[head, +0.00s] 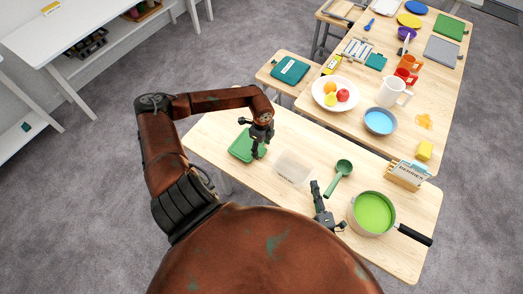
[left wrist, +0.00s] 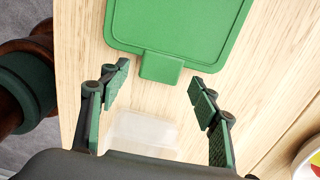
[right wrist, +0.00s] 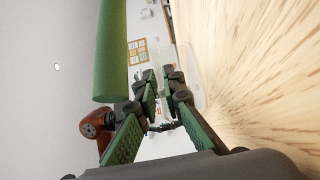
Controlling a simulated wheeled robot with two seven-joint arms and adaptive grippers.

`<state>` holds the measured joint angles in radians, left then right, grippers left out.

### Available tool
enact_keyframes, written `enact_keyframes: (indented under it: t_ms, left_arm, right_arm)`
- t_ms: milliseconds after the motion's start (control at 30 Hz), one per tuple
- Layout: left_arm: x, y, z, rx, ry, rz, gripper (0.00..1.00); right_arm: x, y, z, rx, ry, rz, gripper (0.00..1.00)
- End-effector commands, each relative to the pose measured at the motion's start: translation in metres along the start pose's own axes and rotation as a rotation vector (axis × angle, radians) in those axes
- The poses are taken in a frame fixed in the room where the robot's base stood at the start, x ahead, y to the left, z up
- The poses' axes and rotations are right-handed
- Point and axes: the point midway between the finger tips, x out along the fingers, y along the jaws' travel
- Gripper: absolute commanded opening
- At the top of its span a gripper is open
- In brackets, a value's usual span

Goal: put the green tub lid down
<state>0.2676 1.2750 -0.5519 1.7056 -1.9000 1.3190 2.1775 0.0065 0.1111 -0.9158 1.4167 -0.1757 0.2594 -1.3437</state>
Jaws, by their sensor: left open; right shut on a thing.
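The green tub lid (head: 241,146) lies flat on the near table, left of the clear tub (head: 293,168). In the left wrist view the lid (left wrist: 180,25) has its short tab pointing toward my fingers. My left gripper (head: 256,150) is open at the lid's tab, with nothing between its fingers (left wrist: 158,75). My right gripper (head: 317,186) is low beside the right side of the tub. In the right wrist view its fingertips (right wrist: 162,78) are close together at the tub's wall (right wrist: 188,72), shut on it; the exact contact is partly hidden.
A green ladle (head: 343,167) lies right of the tub, its handle close to my right gripper. A pot (head: 359,223) with green contents stands further right, near a berries box (head: 404,174). A fruit plate (head: 321,100) and blue bowl (head: 380,121) stand behind.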

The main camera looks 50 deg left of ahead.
Motion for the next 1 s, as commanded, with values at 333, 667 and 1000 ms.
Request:
enact_keyframes:
  t_ms: [333,667,1000]
  left_arm:
    - [-0.071,0.000,0.000,0.001,-0.002,-0.002,0.57]
    - [-0.093,0.000,0.000,0.001,-0.001,0.000,0.57]
    - [-0.093,0.000,0.000,0.001,0.000,0.000,0.57]
  right_arm:
    - [-0.003,-0.009,0.000,0.001,-0.002,-0.018,0.00]
    - [-0.003,-0.009,0.000,0.000,-0.002,-0.018,0.00]
    - [-0.002,-0.008,0.000,0.000,-0.002,-0.016,0.18]
